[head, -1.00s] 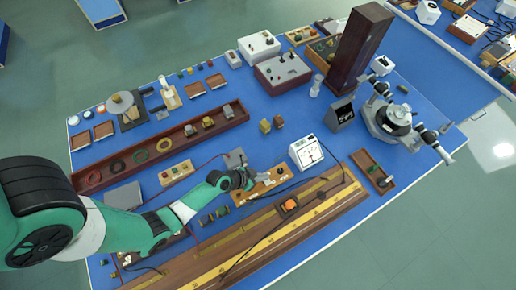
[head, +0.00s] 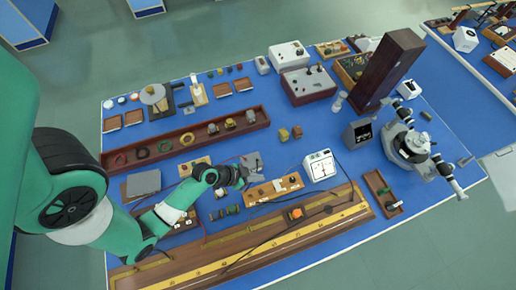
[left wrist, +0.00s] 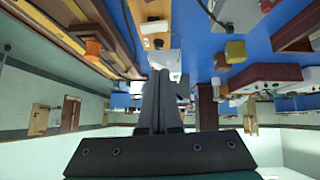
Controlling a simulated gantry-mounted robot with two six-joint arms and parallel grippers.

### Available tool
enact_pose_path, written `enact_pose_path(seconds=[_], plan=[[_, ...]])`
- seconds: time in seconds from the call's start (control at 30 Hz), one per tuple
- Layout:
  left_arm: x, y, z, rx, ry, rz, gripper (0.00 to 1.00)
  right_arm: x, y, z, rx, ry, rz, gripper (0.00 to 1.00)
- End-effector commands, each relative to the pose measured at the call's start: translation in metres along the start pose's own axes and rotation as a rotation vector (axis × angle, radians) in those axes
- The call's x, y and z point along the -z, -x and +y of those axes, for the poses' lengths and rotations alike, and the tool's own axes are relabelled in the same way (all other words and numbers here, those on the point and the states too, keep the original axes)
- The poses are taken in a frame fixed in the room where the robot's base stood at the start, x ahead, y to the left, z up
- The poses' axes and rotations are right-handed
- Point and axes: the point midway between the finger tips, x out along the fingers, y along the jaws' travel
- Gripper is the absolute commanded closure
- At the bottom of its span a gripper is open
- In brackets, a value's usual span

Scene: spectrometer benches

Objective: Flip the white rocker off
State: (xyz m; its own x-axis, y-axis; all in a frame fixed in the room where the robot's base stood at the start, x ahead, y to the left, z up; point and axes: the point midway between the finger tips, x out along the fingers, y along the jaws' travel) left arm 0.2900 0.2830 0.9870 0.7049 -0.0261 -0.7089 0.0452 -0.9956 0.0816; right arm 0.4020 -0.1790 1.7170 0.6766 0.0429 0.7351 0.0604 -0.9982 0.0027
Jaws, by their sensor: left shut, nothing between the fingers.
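A long wooden block (head: 288,184) lies on the blue bench with small white and dark fittings on it. A white piece (head: 277,186) sits near its middle; it is too small to tell whether this is the rocker or how it is tilted. The block also shows at the top of the left wrist view (left wrist: 148,10), with a white fitting (left wrist: 153,28) on it. My left gripper (head: 245,176) is shut and empty, close to the block's left end. In the left wrist view its dark fingers (left wrist: 159,74) are together. My right gripper is not in view.
A white meter (head: 319,165) stands right of the block. A long rail board (head: 240,252) with an orange part (head: 295,213) lies in front. A grey plate (head: 252,162) lies behind my gripper. Two small cubes (head: 290,133) stand further back, with bare blue bench around them.

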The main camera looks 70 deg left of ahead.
Motion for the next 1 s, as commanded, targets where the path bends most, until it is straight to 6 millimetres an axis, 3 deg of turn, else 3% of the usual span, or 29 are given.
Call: enact_pose_path(seconds=[0.23,0.57,0.87,1.0], plan=[[-0.009,0.008,0.013,-0.041,0.038,0.005,1.0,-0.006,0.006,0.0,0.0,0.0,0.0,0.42],[-0.009,0.004,0.014,-0.044,0.038,0.006,1.0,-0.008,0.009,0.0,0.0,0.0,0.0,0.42],[-0.014,-0.051,0.016,-0.046,0.032,0.008,1.0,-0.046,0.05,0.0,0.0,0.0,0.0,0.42],[-0.008,-0.076,0.018,-0.046,0.035,0.005,1.0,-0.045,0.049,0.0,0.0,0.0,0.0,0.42]])
